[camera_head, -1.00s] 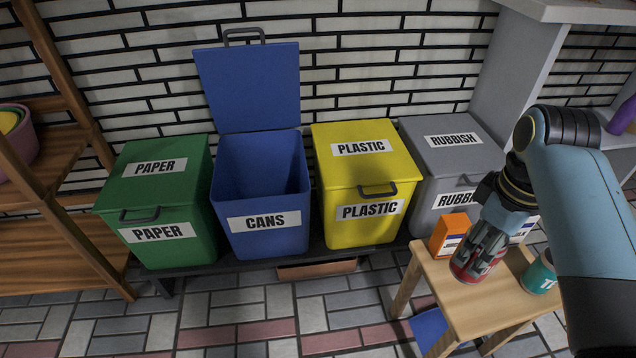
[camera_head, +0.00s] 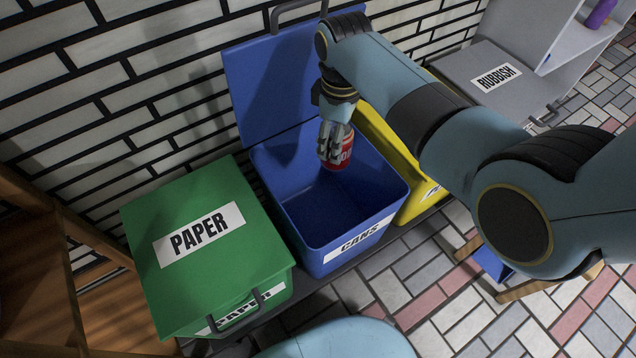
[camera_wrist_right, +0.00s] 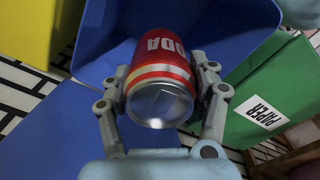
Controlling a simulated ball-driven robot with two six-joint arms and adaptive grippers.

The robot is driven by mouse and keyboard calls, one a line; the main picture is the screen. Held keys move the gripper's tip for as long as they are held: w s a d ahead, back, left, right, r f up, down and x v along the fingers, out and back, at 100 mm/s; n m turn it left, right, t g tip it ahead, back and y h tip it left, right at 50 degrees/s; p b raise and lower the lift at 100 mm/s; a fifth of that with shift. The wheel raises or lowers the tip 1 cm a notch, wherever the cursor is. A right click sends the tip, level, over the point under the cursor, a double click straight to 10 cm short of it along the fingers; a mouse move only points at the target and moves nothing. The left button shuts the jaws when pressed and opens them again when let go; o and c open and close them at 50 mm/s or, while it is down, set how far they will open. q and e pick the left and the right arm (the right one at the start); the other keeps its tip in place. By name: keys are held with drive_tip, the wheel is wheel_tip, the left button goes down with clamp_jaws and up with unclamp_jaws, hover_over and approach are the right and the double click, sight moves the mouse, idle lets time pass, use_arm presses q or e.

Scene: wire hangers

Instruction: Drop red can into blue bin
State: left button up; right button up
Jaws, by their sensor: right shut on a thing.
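The red soda can (camera_head: 345,152) is held in my right gripper (camera_head: 335,160), over the opening of the blue bin (camera_head: 322,260) marked CANS. The bin's lid (camera_head: 262,85) stands open against the wall. In the right wrist view the can (camera_wrist_right: 160,60) sits between the two fingers of my right gripper (camera_wrist_right: 162,88), with its silver end facing the camera and blue bin surfaces around it. The fingers are closed around the can's sides. My left gripper is not in view.
The green PAPER bin (camera_head: 205,240) is shut on the left of the blue bin. The yellow bin (camera_head: 415,205) is on its right, partly hidden by my right arm. The grey RUBBISH bin (camera_head: 480,65) stands further right. A wooden shelf (camera_head: 35,270) is at the far left.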

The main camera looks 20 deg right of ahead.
drive_tip(key=shift+w+d+f+m, duration=0.1)
drive_tip(key=shift+w+f+m, duration=0.1)
drive_tip(key=shift+f, duration=0.25)
drive_tip(key=shift+w+f+m, duration=0.1)
drive_tip(key=shift+w+f, duration=0.05)
drive_tip(key=shift+f, duration=0.55)
wheel_tip(320, 180, down, 6)
drive_tip(key=b, duration=0.6)
drive_tip(key=shift+s+r, duration=0.1)
drive_tip(key=shift+r, duration=0.15)
drive_tip(key=o, duration=0.9)
wheel_tip(320, 180, up, 12)
